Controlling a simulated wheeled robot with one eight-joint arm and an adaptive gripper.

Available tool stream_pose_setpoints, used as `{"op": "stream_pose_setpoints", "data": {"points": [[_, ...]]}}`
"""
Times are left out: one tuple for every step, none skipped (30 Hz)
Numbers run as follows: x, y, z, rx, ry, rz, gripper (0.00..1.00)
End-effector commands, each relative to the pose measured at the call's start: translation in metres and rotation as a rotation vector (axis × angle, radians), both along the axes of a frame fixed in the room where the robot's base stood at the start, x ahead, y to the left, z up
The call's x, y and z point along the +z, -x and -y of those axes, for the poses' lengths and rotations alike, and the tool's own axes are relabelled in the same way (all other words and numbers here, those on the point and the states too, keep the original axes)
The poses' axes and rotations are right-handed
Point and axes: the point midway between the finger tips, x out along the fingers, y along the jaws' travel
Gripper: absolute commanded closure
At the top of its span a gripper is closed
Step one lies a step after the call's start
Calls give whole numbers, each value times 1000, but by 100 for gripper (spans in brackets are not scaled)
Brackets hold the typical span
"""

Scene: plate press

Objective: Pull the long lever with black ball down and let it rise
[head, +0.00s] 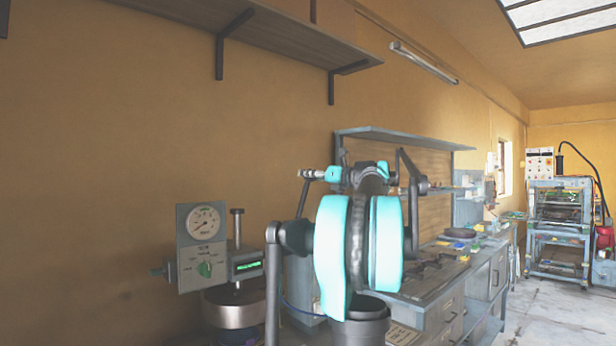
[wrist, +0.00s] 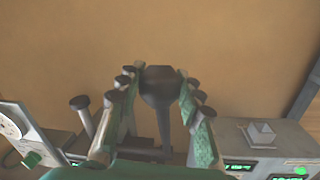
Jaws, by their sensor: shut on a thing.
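The long lever (wrist: 160,105) shows in the wrist view as a dark shaft with a wider black knob (wrist: 160,78) on its end. The knob is between the two fingers of my gripper (wrist: 160,88), which have green pads and dark studs. The gripper is shut on the knob. In the head view my gripper (head: 314,174) is small and partly hidden by my arm. A thin dark rod (head: 301,200) runs down from it; its lower part is hidden.
A gauge panel (head: 202,240) with a green knob stands left, beside a metal post (head: 237,228) and a green display (head: 246,266). A workbench (head: 430,285) runs right under a shelf (head: 405,133). Another machine (head: 560,225) stands far right. Clear floor (head: 530,325) lies lower right.

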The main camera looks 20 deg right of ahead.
Motion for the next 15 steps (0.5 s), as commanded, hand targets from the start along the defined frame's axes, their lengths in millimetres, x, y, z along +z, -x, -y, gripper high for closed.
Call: {"op": "stream_pose_setpoints", "data": {"points": [[-3, 5, 3, -2, -7, 14, 100], [-4, 8, 4, -3, -11, 26, 100], [-7, 13, 6, -3, -16, 43, 100], [-9, 17, 7, -3, -22, 57, 100], [-11, 22, 9, -3, -28, 73, 100], [-15, 28, 11, -4, -35, 97, 100], [-18, 33, 13, -4, -42, 115, 100], [-21, 39, 15, -3, -50, 135, 100], [-26, 46, 18, -4, -60, 163, 100], [-29, 52, 20, -4, -67, 184, 100], [-33, 57, 22, -4, -75, 206, 100], [-39, 64, 24, -4, -86, 236, 100], [-43, 70, 26, -4, -94, 260, 100], [-48, 75, 29, -4, -104, 283, 100], [-54, 82, 31, -3, -113, 314, 100]]}}
